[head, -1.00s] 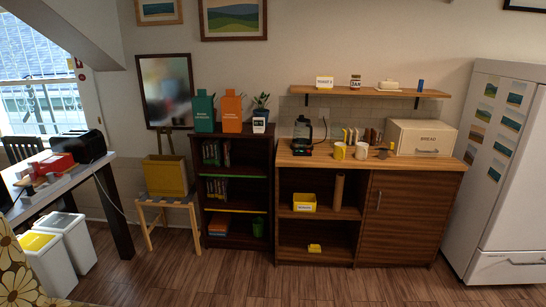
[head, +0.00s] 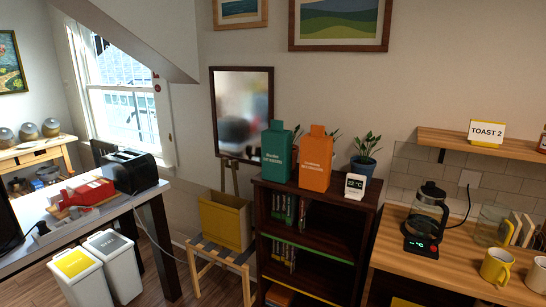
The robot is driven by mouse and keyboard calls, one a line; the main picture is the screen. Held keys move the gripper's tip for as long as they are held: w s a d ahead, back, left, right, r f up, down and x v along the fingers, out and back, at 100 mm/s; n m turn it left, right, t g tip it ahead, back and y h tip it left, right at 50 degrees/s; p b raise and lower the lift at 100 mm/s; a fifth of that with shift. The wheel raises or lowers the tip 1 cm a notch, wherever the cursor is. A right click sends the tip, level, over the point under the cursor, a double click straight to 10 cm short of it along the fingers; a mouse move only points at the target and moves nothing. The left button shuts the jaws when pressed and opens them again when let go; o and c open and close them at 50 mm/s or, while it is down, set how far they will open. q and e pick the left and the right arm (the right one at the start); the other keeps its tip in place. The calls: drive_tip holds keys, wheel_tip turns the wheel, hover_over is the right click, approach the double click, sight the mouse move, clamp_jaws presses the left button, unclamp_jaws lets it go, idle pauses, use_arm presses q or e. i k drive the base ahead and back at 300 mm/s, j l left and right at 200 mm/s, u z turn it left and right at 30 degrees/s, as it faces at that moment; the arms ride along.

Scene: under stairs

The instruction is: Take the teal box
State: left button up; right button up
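The teal box (head: 277,153) is a tall carton with a narrower top and small white printing. It stands upright on top of the dark bookcase (head: 312,205), at the left end. An orange carton (head: 315,160) of the same shape stands close to its right. Neither of my grippers shows in the head view.
A plant in a blue pot (head: 364,165) and a small white display (head: 355,186) stand at the bookcase's right. A stool (head: 218,256) with a yellow box (head: 225,220) stands left. A coffee maker (head: 427,215) sits on the right counter. Two bins (head: 113,262) stand lower left.

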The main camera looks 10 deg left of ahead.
sight(276, 142)
drive_tip(key=i+j+u, duration=0.1)
drive_tip(key=i+u, duration=0.4)
drive_tip(key=i, duration=0.6)
